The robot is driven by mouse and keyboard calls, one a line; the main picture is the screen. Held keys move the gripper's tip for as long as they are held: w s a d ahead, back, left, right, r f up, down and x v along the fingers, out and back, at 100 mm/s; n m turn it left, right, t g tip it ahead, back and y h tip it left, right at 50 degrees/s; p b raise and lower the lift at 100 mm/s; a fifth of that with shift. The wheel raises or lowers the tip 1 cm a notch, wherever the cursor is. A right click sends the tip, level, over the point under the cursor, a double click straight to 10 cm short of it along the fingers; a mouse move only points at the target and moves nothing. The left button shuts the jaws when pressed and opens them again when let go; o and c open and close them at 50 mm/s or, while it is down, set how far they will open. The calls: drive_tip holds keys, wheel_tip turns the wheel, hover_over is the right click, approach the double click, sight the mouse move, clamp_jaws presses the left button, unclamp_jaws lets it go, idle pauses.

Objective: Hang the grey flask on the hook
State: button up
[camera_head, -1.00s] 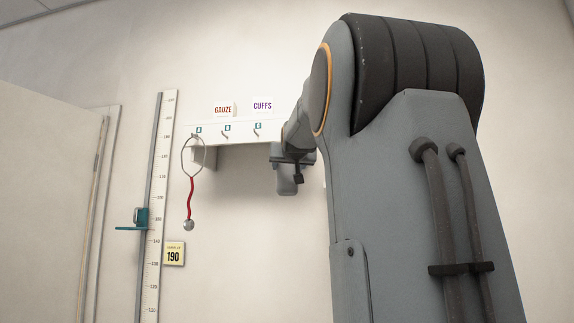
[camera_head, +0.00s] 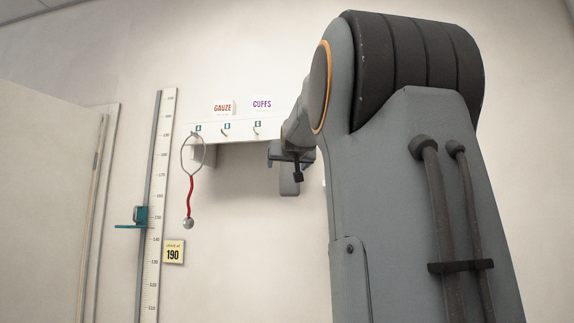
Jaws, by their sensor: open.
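A white rail (camera_head: 240,131) on the wall carries small hooks under teal tags. The left hook holds a stethoscope with a red tube (camera_head: 190,192). The middle hook (camera_head: 226,133) and the right hook (camera_head: 257,132) are bare. My gripper (camera_head: 292,156) is to the right of the right hook, small and partly hidden behind my own arm; its jaws are open. A grey rounded body, seemingly the grey flask (camera_head: 289,184), shows just below my gripper. Its top is hidden, so I cannot tell what bears it or whether the jaws touch it.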

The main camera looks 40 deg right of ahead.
drive_tip(key=b+v, duration=0.3)
drive_tip(key=v, duration=0.4)
drive_tip(key=shift+s+a, duration=0.25)
drive_tip(key=shift+s, duration=0.05)
drive_tip(key=w+a+f+n+g+y, duration=0.15)
drive_tip(key=a+f, duration=0.45)
drive_tip(key=f, duration=0.8)
drive_tip(key=w+a+f+n+g+y, duration=0.1)
drive_tip(key=w+a+f+g+y, duration=0.15)
drive_tip(key=a+f, duration=0.75)
drive_tip(key=w+a+f+n+g+y, duration=0.1)
drive_tip(key=a+f+g+y, duration=0.15)
drive_tip(key=f, duration=1.65)
drive_tip(key=s+a+f+n+g+y, duration=0.1)
drive_tip(key=s+a+f+g, duration=0.1)
drive_tip(key=s+a+f, duration=0.5)
drive_tip(key=s+a+f+n+g+y, duration=0.1)
drive_tip(key=s+a+f, duration=0.2)
drive_tip(key=f, duration=0.7)
drive_tip(key=s+a+f+n+g, duration=0.2)
drive_tip(key=s+a+f+g, duration=0.2)
drive_tip(key=s+f, duration=0.7)
drive_tip(key=s+a+y, duration=0.1)
drive_tip(key=s+a, duration=0.1)
drive_tip(key=s, duration=0.1)
drive_tip(key=shift+f, duration=0.2)
